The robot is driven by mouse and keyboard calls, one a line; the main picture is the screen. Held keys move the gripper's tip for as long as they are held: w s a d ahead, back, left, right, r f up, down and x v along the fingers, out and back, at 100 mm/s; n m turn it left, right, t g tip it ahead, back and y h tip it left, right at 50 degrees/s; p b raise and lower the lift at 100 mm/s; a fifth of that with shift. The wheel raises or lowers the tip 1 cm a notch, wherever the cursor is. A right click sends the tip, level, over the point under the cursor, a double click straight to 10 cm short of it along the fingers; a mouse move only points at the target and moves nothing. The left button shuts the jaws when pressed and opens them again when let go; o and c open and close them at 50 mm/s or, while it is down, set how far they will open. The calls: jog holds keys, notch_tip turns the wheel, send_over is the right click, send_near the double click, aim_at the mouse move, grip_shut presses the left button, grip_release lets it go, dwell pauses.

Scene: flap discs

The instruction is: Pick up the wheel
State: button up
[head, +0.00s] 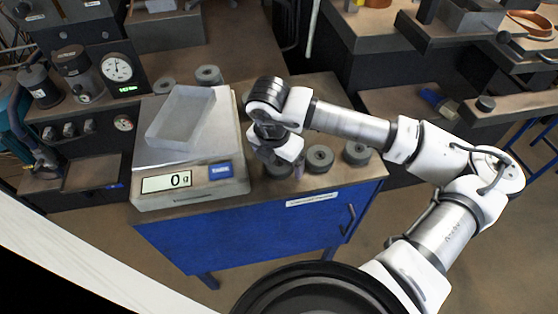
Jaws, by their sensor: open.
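Several grey flap discs, the wheels, are in the head view. One wheel (275,170) lies near the front of the blue cabinet's top, partly hidden under my gripper. A second wheel (320,158) lies just right of it, and a third wheel (357,153) lies near the right corner. My gripper (297,172) points down over the first wheel and is open. Its fingertips are small and partly hidden, so I cannot tell whether they touch the wheel. More wheels, such as one wheel (208,75), lie behind the scale.
A scale (208,178) reading 0 g stands left of my gripper, with an empty-looking clear tray (181,118) on it. The blue cabinet (240,240) has a brown top. Gauges and machines (117,68) stand at the left. Benches with parts (440,105) are at the right.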

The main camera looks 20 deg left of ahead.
jog(key=c, duration=1.2)
jog(key=shift+r, duration=0.15)
